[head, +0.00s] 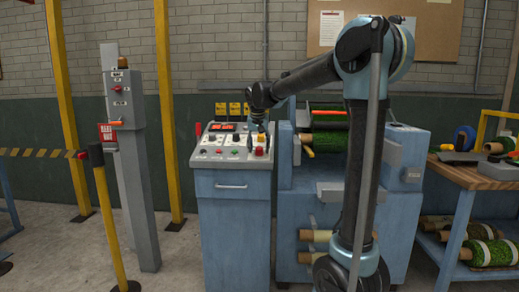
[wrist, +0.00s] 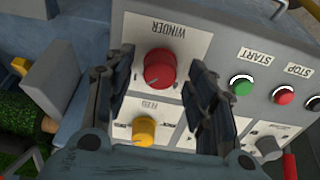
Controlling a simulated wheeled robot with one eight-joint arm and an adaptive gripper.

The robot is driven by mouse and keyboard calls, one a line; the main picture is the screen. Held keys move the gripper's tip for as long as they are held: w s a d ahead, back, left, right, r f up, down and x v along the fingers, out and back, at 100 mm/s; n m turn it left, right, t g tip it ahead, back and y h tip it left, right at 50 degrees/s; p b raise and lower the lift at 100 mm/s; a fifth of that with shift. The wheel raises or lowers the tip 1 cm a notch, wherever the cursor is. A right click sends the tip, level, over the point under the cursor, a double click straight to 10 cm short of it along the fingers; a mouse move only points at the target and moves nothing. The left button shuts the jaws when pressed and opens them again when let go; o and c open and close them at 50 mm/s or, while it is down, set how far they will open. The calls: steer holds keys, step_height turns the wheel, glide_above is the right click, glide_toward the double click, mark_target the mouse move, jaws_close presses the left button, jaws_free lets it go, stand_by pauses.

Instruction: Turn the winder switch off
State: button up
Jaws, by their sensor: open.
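The winder switch (wrist: 159,68) is a round red knob on a white plate lettered WINDER, which reads upside down in the wrist view. My gripper (wrist: 162,64) is open, with one finger on each side of the knob and visible gaps between the fingers and the knob. I cannot tell the gripper's height above the panel. In the head view, my gripper (head: 259,127) points down over the right part of the control console (head: 233,187). A red knob (head: 259,151) shows just below it. The knob's pointer setting is too small to read.
A yellow knob (wrist: 144,130) sits close to the winder switch. A green START button (wrist: 241,85) and red STOP button (wrist: 284,96) lie to its right. The blue winding machine (head: 400,150) stands right of the console. A grey post (head: 133,180) stands to the left.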

steer(key=shift+w+f, duration=0.1)
steer(key=shift+f, duration=0.05)
steer(key=shift+c, duration=0.2)
steer(key=c, duration=1)
